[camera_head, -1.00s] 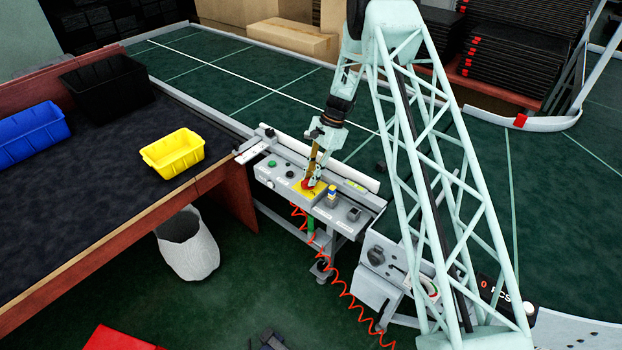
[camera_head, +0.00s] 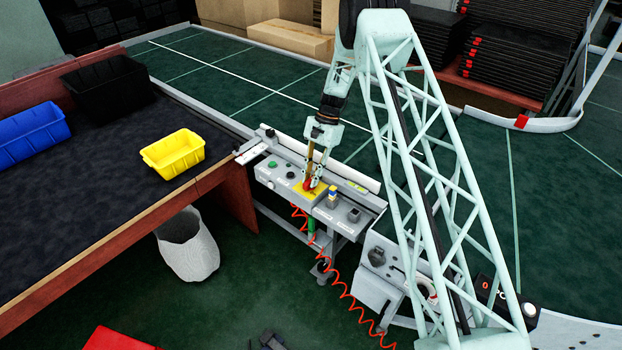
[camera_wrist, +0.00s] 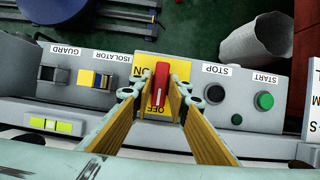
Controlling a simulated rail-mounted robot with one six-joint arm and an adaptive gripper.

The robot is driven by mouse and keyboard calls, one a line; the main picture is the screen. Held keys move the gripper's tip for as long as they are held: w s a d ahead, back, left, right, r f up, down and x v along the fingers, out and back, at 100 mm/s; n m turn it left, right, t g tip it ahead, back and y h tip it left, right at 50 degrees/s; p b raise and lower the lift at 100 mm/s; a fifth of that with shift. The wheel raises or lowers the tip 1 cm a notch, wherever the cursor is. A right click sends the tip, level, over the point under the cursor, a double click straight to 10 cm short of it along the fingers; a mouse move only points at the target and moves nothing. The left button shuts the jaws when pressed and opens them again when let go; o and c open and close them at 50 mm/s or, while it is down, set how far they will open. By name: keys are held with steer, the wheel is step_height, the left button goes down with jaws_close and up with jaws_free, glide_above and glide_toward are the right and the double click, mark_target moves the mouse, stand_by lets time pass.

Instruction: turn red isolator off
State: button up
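The red isolator handle (camera_wrist: 161,84) stands on a yellow plate (camera_wrist: 149,60) on the grey control panel. In the wrist view it lies upright in the picture, its lower end by the OFF label (camera_wrist: 154,108); the ON label (camera_wrist: 139,70) is to its left. My gripper (camera_wrist: 161,92) has one finger on each side of the handle, with the yellow inner pads closed against it. Part of the plate is hidden behind the fingers. In the head view my gripper (camera_head: 313,187) reaches down onto the yellow plate, largely hiding the handle.
On the same panel are a blue-and-yellow switch (camera_wrist: 96,79), a guard switch (camera_wrist: 54,75), a black stop button (camera_wrist: 215,93) and a green start button (camera_wrist: 264,100). A table (camera_head: 110,200) with bins stands left. A red coiled cable (camera_head: 345,290) hangs below.

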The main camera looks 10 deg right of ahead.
steer(key=shift+o, duration=1.4)
steer(key=shift+r, duration=0.1)
steer(key=v, duration=1.1)
steer(key=shift+r, duration=0.4)
steer(key=shift+w+d, duration=0.1)
steer(key=shift+w, duration=0.05)
